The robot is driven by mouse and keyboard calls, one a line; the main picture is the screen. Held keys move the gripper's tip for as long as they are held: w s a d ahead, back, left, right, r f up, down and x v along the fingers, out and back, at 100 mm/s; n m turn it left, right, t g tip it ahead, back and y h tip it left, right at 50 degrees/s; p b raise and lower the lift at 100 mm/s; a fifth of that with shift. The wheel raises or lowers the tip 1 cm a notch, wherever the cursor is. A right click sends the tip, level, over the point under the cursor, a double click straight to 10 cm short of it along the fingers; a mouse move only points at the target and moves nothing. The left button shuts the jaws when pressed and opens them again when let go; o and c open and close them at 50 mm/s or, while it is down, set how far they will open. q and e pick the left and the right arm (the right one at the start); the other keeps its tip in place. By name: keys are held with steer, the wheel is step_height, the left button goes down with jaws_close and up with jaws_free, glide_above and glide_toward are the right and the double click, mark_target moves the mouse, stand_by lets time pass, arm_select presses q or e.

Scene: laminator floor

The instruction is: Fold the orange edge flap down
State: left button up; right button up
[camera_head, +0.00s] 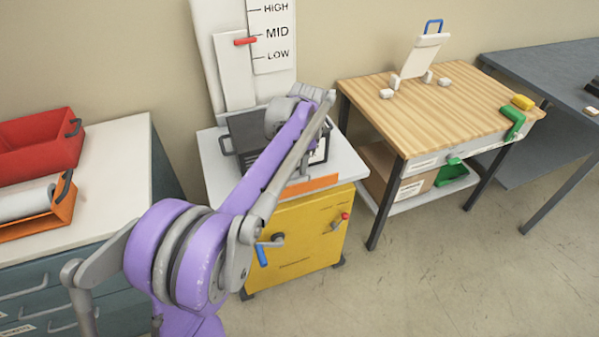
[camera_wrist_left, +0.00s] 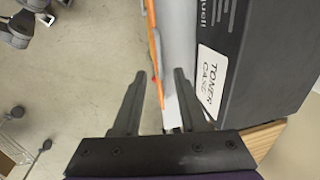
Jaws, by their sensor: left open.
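The orange edge flap (camera_head: 307,187) runs along the front edge of the white top of the yellow cabinet (camera_head: 300,245). In the left wrist view it shows as a thin orange strip (camera_wrist_left: 154,45), seen nearly edge-on. My left gripper (camera_wrist_left: 160,75) is open, with one finger on each side of the strip's near end in that picture. Nothing is held between the fingers; I cannot tell whether either touches the flap. In the head view my purple left forearm hides most of this gripper and part of the cabinet top. My right gripper is not in view.
A dark toner case (camera_head: 244,135) with a white label (camera_wrist_left: 211,85) stands on the cabinet top beside my gripper. A wooden workbench (camera_head: 440,100) is to the right. A white counter (camera_head: 105,170) with a red tray (camera_head: 40,150) is to the left. The floor in front is clear.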

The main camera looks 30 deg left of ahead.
arm_select(q)
glide_above(297, 185)
steer(key=f, duration=0.5)
steer(key=shift+w+d, duration=0.2)
steer(key=shift+d, duration=0.1)
jaws_close()
stand_by(1.0)
